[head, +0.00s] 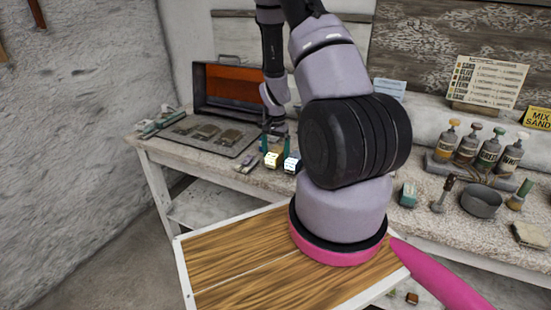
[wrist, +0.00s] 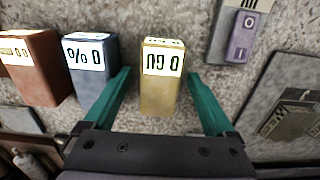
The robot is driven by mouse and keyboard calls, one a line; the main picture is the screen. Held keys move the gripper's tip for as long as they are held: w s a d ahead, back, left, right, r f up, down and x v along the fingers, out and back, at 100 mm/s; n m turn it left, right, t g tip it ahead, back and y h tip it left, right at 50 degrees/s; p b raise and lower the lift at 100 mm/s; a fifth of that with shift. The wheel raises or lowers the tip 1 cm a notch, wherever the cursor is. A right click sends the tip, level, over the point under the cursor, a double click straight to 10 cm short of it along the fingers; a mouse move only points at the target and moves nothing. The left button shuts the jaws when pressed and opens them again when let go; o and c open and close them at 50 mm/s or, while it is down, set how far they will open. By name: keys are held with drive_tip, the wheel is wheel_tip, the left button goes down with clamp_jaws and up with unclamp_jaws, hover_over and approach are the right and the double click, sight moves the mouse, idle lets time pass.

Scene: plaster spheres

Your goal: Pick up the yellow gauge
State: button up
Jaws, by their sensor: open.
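The yellow gauge (wrist: 159,92) is a small upright box with a pale label bearing dark characters. In the wrist view it stands on the speckled bench top between the two green fingers of my gripper (wrist: 160,103). The fingers are open, with a gap on each side of the gauge, and do not appear to touch it. In the head view the yellow gauge (head: 272,160) shows small near the bench's front edge, below my gripper (head: 276,142). A blue-grey gauge (wrist: 91,70) stands just left of the left finger.
A brown-red gauge (wrist: 36,68) stands farther left in the wrist view. A purple block (wrist: 242,36) lies on a grey plate at upper right. An open case (head: 232,92) and a dark tray (head: 205,134) sit left on the bench. Bottles (head: 469,143) stand at right.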

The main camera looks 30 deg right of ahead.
drive_tip(key=shift+f, duration=0.25)
idle(0.3)
clamp_jaws()
